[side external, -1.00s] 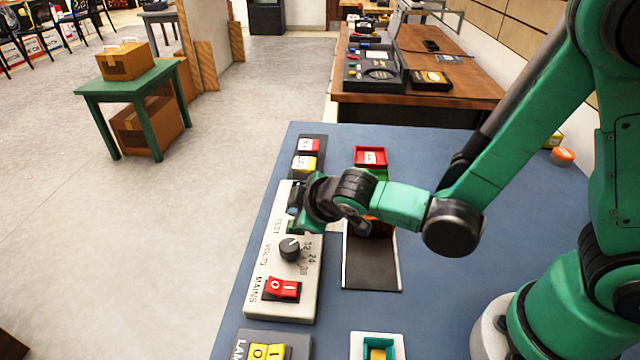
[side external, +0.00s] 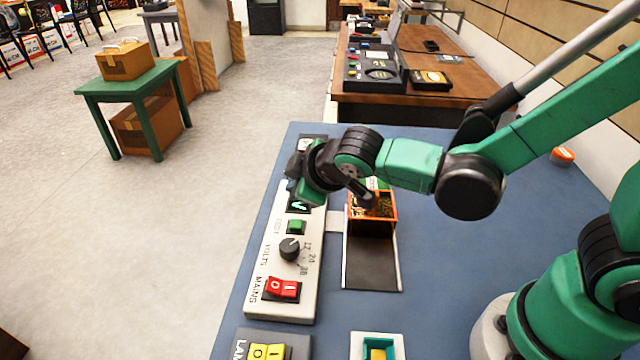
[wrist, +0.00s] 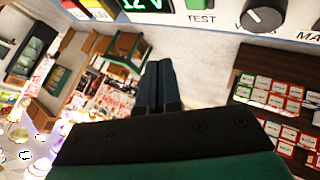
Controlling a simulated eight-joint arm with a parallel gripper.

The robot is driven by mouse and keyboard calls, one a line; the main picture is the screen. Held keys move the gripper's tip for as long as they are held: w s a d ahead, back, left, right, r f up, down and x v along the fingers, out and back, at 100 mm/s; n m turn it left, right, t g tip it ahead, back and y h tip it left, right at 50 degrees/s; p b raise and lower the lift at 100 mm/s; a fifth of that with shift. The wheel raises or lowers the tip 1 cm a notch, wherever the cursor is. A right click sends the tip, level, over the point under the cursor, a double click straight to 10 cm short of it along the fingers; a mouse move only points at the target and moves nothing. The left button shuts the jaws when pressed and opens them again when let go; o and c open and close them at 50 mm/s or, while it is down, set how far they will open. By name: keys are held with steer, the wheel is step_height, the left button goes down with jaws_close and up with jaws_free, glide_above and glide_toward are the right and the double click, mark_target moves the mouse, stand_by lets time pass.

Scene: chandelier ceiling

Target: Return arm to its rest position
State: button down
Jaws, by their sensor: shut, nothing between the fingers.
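My gripper (side external: 298,172) is raised above the far end of the white control panel (side external: 262,262), and its dark parts hide some of that end. In the wrist view my gripper (wrist: 158,75) shows two dark fingers pressed side by side, with nothing between them. The panel has a red MAINS switch (side external: 283,289), a black VOLTS knob (side external: 289,248), a green TEST button (side external: 296,227) and a small display with green marks (side external: 299,205). The fingers look apart from the panel in the wrist view.
An orange-rimmed box (side external: 372,222) stands at the end of a dark strip (side external: 371,262) on the blue bench (side external: 450,275). A yellow switch (side external: 266,351) and a teal-framed piece (side external: 378,340) are at the near edge. An orange cap (side external: 563,155) lies far right.

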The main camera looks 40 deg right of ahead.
stand_by(0.3)
steer(key=s+d+r+m+g, duration=0.2)
steer(key=s+d+r+m, duration=0.2)
steer(key=s+d+m, duration=0.4)
steer(key=shift+s+d, duration=0.5)
steer(key=shift+d, duration=0.15)
steer(key=shift+r, duration=0.1)
steer(key=w+a+r+n+g, duration=0.3)
steer(key=w+a+n+g, duration=0.4)
steer(key=w+a+n, duration=0.1)
steer(key=shift+w+a+r+n, duration=0.3)
steer(key=shift+w+a, duration=0.4)
steer(key=shift+w, duration=0.25)
